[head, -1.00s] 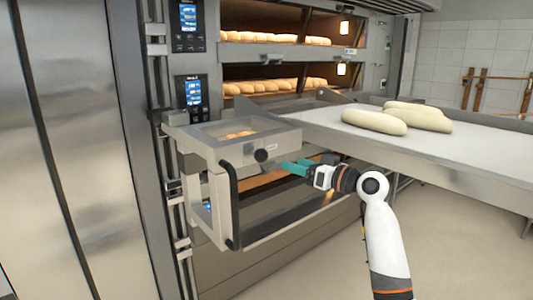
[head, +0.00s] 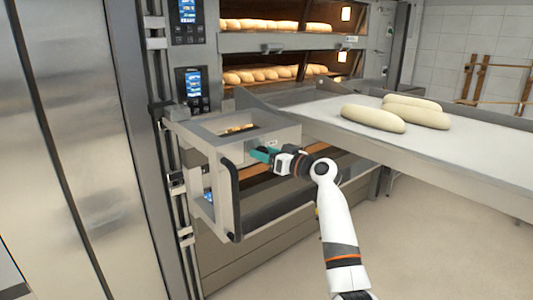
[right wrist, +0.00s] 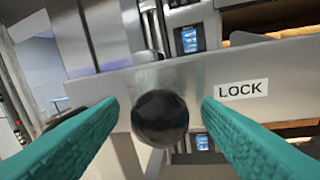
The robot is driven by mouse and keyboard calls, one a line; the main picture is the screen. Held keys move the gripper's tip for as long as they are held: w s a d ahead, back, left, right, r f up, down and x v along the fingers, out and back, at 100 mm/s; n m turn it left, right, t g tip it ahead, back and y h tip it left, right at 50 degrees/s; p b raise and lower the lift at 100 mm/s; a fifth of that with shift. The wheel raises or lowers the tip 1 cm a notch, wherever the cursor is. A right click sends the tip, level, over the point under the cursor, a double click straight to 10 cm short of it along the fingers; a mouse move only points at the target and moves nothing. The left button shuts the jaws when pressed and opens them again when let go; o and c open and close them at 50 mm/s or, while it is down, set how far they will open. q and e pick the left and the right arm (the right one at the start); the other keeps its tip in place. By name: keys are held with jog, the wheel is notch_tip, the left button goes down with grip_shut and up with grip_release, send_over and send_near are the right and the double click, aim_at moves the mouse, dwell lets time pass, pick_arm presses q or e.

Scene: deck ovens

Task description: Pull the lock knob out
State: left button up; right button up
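The lock knob (right wrist: 160,118) is a round black knob on a grey metal panel, with a white LOCK label (right wrist: 243,89) to its right in the right wrist view. My right gripper (right wrist: 160,108) is open. Its two teal fingers stand on either side of the knob, with gaps between them and it. In the head view the right gripper (head: 264,154) is at the front of the metal frame (head: 195,145), and its fingers hide the knob there. My left gripper is not in view.
A black handle bar (head: 233,200) stands on the frame's front, left of my right gripper. A loading table (head: 450,150) with several pale loaves is on the right. Deck ovens with bread are behind. The floor at lower right is clear.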

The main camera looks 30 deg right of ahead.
grip_shut()
jog(key=shift+b+v, duration=0.7)
jog(key=shift+v, duration=0.4)
jog(key=shift+c, duration=1.8)
grip_release()
jog(key=shift+s+a+f, duration=0.1)
jog(key=shift+a, duration=0.15)
jog(key=shift+o, duration=1.4)
jog(key=shift+s, duration=0.1)
jog(key=shift+o, duration=0.6)
jog(key=shift+s+d, duration=0.1)
jog(key=shift+s, duration=0.05)
